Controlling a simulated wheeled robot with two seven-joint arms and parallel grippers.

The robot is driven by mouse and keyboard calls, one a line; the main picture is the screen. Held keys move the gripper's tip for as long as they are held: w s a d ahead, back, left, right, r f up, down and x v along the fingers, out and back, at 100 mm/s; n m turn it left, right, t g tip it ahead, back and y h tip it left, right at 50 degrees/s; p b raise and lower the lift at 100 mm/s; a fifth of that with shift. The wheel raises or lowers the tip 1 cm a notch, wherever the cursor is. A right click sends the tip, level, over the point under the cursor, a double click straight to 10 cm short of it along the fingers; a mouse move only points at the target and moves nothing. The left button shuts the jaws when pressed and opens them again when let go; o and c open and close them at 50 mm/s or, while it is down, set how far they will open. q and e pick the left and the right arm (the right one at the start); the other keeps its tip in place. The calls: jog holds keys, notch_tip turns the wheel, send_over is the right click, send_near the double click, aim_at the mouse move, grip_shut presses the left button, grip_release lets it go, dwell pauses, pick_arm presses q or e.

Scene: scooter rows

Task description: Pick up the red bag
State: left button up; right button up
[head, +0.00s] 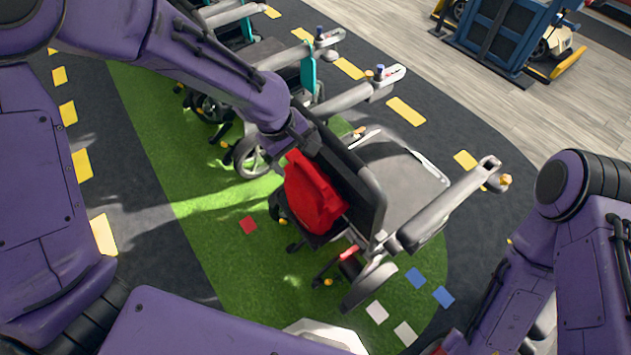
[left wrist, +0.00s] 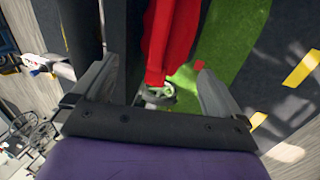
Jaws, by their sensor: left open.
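The red bag (head: 312,195) hangs on the rear of the dark seat back of the nearest scooter (head: 415,175). My left gripper (head: 303,140) is over the top of the bag, close to the seat back's upper edge. In the left wrist view the bag (left wrist: 168,40) shows beyond the open jaws (left wrist: 157,70), in line with the gap between the fingers. The dark seat back (left wrist: 118,40) also lies within that gap, towards the left finger. I cannot tell whether a finger touches the bag. My right gripper is not in view.
More scooters (head: 265,60) stand in a row behind on the green strip (head: 150,110). The nearest scooter's armrests (head: 450,205) stick out to the right. A blue-backed cart (head: 510,38) stands at the far right. Dark floor with yellow marks is open at the left.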

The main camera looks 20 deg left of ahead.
aim_at(307, 176)
pick_arm(q)
jog(key=f, duration=0.2)
jog(key=s+f, duration=0.1)
jog(key=shift+d+f, duration=0.15)
jog(key=shift+d, duration=0.2)
jog(key=x, duration=0.4)
jog(key=w+p+x, duration=0.1)
jog(key=x, duration=0.1)
jog(key=shift+a, duration=0.3)
jog(key=shift+f, duration=0.25)
jog(key=shift+s+r, duration=0.15)
jog(key=shift+s, duration=0.05)
jog(key=c, duration=1.4)
jog(key=shift+c, duration=0.9)
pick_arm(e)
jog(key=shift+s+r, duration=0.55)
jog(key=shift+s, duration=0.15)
pick_arm(q)
jog(key=shift+w, duration=0.1)
